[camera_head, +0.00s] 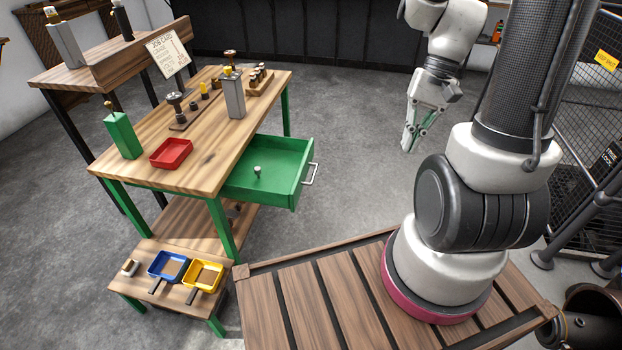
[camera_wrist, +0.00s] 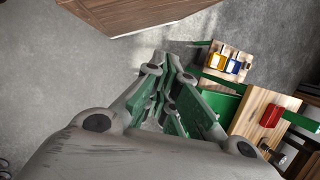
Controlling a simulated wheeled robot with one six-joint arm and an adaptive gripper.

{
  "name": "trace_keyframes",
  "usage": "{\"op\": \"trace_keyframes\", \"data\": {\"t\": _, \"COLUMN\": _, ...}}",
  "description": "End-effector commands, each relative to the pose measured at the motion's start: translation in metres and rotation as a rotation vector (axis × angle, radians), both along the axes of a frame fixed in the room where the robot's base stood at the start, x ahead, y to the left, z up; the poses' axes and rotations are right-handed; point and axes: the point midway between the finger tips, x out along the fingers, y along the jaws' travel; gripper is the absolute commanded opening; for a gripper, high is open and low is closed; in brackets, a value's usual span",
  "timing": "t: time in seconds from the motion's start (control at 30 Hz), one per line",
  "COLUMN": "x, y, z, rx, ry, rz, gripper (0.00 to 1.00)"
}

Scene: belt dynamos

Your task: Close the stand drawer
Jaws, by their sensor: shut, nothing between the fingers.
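The green stand drawer (camera_head: 262,181) is pulled out from under the wooden-topped stand (camera_head: 225,150), on its right side. A small pale knob-like object (camera_head: 257,171) is inside it. A metal handle (camera_head: 310,174) is on the drawer's outer front. My gripper (camera_head: 407,148) points down in free air to the right of the handle, apart from it. It is shut and empty. In the wrist view my gripper's fingers (camera_wrist: 178,78) are in the middle, and part of the green drawer (camera_wrist: 218,104) shows behind and right of them, partly hidden.
On the stand top are a red tray (camera_head: 171,153), a green block-like bottle (camera_head: 122,136) and a grey one (camera_head: 234,95). A low bench holds a blue tray (camera_head: 168,266) and a yellow tray (camera_head: 203,276). The floor between drawer and gripper is clear.

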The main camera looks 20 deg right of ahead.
Motion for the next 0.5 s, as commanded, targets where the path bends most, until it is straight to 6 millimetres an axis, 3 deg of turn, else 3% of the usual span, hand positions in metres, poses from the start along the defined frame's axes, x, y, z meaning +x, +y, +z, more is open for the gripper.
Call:
{"op": "trace_keyframes", "data": {"t": 0.03, "x": 0.005, "y": 0.004, "z": -0.020, "rx": 0.049, "ry": 0.055, "rz": -0.075, "gripper": 0.00}}
{"op": "trace_keyframes", "data": {"t": 0.27, "x": 0.038, "y": 0.030, "z": -0.106, "rx": 0.253, "ry": 0.241, "rz": -0.490, "gripper": 0.00}}
{"op": "trace_keyframes", "data": {"t": 0.5, "x": 0.088, "y": 0.052, "z": -0.197, "rx": 0.404, "ry": 0.378, "rz": -0.983, "gripper": 0.00}}
